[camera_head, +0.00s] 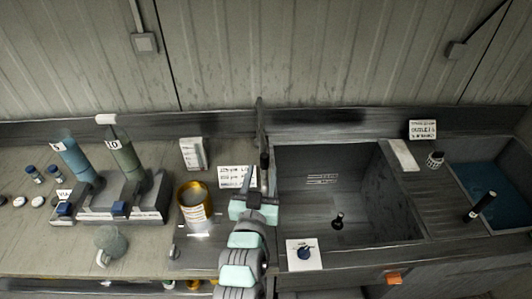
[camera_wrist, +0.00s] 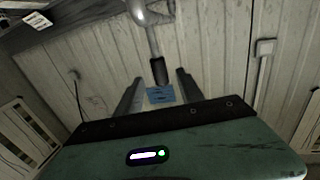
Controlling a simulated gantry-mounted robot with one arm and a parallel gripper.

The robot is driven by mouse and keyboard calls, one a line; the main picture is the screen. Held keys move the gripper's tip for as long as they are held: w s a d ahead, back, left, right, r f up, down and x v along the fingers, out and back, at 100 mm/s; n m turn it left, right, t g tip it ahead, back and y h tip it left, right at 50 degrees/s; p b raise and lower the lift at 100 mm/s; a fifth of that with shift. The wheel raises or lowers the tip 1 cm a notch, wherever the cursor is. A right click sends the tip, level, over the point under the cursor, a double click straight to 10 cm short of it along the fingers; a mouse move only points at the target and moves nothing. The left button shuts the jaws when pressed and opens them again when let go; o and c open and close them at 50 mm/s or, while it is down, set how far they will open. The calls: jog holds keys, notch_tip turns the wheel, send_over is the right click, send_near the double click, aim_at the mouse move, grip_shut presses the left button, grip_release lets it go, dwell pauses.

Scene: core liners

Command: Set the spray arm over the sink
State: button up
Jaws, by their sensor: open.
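The spray arm (camera_head: 262,125) stands at the left edge of the sink, seen nearly end-on as a thin dark upright. In the wrist view it is a grey metal pipe (camera_wrist: 153,35) with a black end piece (camera_wrist: 159,71) hanging down. My gripper (camera_head: 262,180) is at the sink's left edge, in front of the spray arm. In the wrist view my gripper (camera_wrist: 158,85) is open, and the black end piece appears between or just beyond the fingertips. I cannot tell whether they touch. The sink (camera_head: 305,170) is a deep grey basin to the right of my gripper.
A gold-rimmed can (camera_head: 194,207), a white label card (camera_head: 237,177) and a rack with two tubes (camera_head: 150,200) stand left. A blue basin (camera_head: 500,180) lies right.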

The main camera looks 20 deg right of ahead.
jog(key=p+x, duration=0.1)
jog(key=x, duration=0.7)
jog(key=shift+w, duration=0.15)
grip_shut()
dwell(1.2)
